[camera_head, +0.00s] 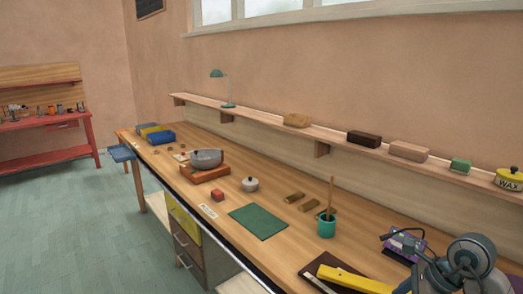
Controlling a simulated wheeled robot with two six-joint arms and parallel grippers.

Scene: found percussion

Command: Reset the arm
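A grey jointed mechanism with dark cables (468,262) shows at the lower right corner, over the near right end of the workbench. It looks like part of an arm, but I cannot be sure that it is mine. No gripper fingers can be made out on it. Nothing of my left arm or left gripper shows.
The long wooden workbench (277,208) holds a grey bowl on a wooden block (207,158), a lidded white pot (250,184), a green mat (258,221), a teal cup with a stick (326,228) and a yellow piece (352,279). A wall shelf (270,117) runs behind.

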